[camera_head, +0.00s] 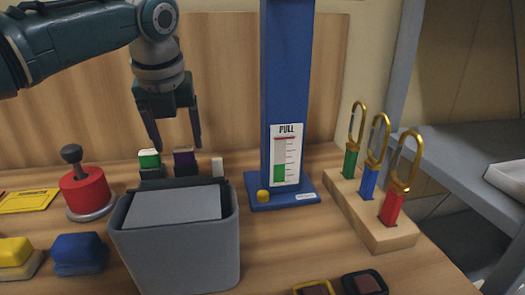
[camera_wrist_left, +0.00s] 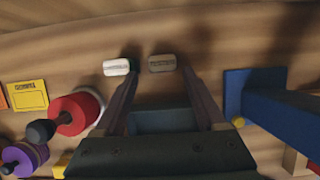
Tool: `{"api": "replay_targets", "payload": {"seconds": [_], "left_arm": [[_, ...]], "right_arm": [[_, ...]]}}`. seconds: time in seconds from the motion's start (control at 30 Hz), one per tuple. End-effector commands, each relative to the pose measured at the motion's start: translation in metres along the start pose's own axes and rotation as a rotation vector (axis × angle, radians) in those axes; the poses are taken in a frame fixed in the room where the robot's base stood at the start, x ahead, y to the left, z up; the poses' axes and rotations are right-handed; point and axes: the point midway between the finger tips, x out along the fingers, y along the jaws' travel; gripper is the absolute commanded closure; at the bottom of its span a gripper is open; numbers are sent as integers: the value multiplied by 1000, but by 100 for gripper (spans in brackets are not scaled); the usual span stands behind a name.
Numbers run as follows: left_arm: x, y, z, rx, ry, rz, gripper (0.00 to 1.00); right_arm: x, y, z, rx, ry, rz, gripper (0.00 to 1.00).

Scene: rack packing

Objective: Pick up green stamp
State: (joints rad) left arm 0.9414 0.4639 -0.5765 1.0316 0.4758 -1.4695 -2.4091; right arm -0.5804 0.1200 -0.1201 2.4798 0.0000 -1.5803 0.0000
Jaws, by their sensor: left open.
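The green stamp (camera_head: 149,159), a small block with a green band and a pale top, stands on a dark base behind the grey bin in the head view. A dark purple block (camera_head: 185,161) stands just right of it. My left gripper (camera_head: 176,146) points down with its jaws apart and nothing held. Its left finger is close above the green stamp, its right finger right of the purple block. In the left wrist view, a white labelled block (camera_wrist_left: 116,67) lies outside the left finger and a brownish one (camera_wrist_left: 162,63) lies between the fingertips. I cannot tell which is the green stamp.
The grey bin (camera_head: 175,251) stands in front of the blocks. A blue post (camera_head: 276,80) is close on the right, with a rack of gold-ringed handles (camera_head: 390,234) beyond. A red knobbed object (camera_head: 84,190) and a yellow card (camera_head: 28,201) are left.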

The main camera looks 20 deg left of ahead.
Motion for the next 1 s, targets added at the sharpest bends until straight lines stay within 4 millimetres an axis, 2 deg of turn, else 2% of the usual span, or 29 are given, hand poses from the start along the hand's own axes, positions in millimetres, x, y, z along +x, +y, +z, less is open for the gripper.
{"api": "replay_targets", "payload": {"seconds": [0.27,0.5,0.6,0.93,1.0], "left_arm": [[21,-2,-1,0,0,-2,28],[54,-4,-2,-1,0,0,28],[61,-4,-1,1,-1,-1,28],[63,-4,0,2,-2,-1,28],[63,-4,0,2,-1,-1,33]], "right_arm": [[8,0,2,0,0,0,0],[27,-1,9,0,0,0,0],[32,-1,10,0,0,0,0],[32,-1,11,-1,-1,0,0],[32,-1,11,-1,0,0,0]]}}
